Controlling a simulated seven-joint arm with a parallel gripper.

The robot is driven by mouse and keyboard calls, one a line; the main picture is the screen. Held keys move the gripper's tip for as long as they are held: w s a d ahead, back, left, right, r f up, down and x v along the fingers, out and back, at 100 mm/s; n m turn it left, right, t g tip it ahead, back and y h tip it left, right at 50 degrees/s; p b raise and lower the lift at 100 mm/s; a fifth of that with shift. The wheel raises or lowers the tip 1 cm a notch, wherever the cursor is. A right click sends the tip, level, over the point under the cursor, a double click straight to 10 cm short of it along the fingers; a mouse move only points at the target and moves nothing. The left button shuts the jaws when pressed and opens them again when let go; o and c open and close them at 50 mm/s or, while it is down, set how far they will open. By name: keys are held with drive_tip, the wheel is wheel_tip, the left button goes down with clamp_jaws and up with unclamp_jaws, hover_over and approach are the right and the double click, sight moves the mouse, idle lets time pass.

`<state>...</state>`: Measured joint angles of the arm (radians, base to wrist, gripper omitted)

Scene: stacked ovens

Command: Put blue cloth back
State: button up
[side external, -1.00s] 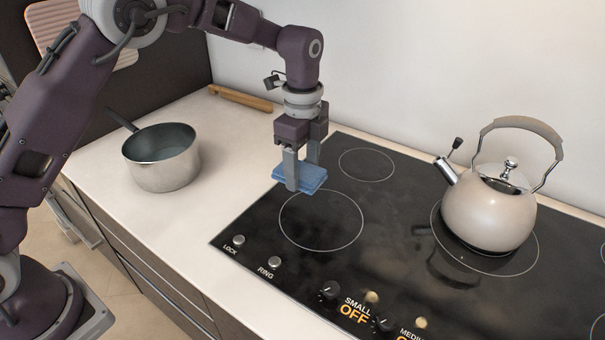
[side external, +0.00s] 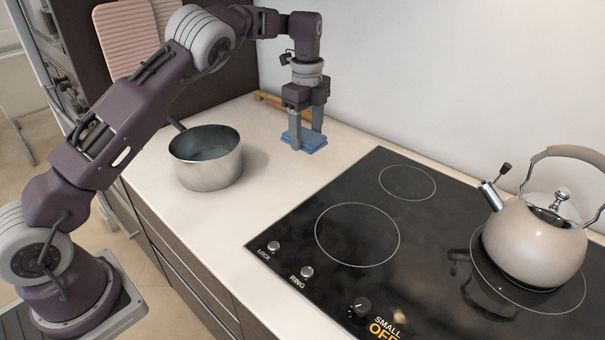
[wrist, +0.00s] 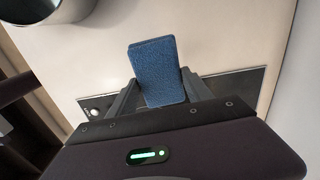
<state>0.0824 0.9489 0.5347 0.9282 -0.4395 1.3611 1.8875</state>
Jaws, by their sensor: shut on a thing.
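The blue cloth (side external: 312,142) is a small folded block between the fingers of my gripper (side external: 307,138), which is shut on it. In the side view it is at the white counter, right of the pot and left of the cooktop; I cannot tell whether it touches the counter. In the wrist view the blue cloth (wrist: 157,70) sticks out between the two fingers of my gripper (wrist: 158,92).
A steel pot (side external: 205,165) with a dark handle stands left on the counter (side external: 265,190). The black cooktop (side external: 410,235) lies to the right, with a kettle (side external: 535,240) on it. A wooden piece (side external: 270,100) lies by the back wall. Counter between pot and cooktop is clear.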

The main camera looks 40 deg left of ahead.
sight(301, 172)
drive_tip(key=shift+w+a+f, duration=0.1)
drive_tip(key=shift+a+f, duration=0.25)
drive_tip(key=shift+a, duration=0.25)
drive_tip(key=shift+w+a+f, duration=0.1)
drive_tip(key=shift+a+f, duration=0.25)
drive_tip(key=shift+a, duration=0.25)
wheel_tip(301, 172, down, 8)
drive_tip(key=shift+f, duration=0.15)
drive_tip(key=shift+f, duration=0.1)
drive_tip(key=o, duration=1.3)
wheel_tip(301, 172, up, 12)
drive_tip(key=shift+r, duration=0.15)
